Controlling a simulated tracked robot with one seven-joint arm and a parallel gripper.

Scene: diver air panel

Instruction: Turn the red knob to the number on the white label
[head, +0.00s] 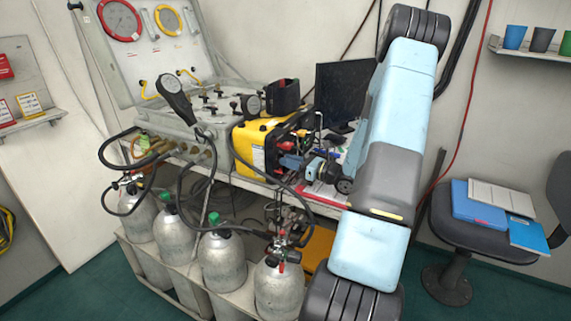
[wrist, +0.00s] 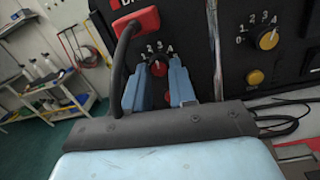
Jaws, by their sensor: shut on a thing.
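The red knob (wrist: 159,68) is on a black panel in the wrist view, with the numbers 2, 3 and 4 readable above it. My gripper (wrist: 159,75) has its two blue fingers on either side of the knob and is shut on it. The fingers cover the knob's sides and the lower numbers of its scale. I cannot tell where its pointer stands. In the head view my gripper (head: 318,168) reaches the front of the yellow-cased unit (head: 252,148), and the knob cannot be made out there. I cannot make out a white label with a readable number.
A yellow knob (wrist: 268,40) with a 0 to 4 scale and a yellow button (wrist: 255,77) are to the right. A red plug (wrist: 135,20) on a black cable hangs close by at the left. Grey cylinders (head: 222,258) stand below the bench.

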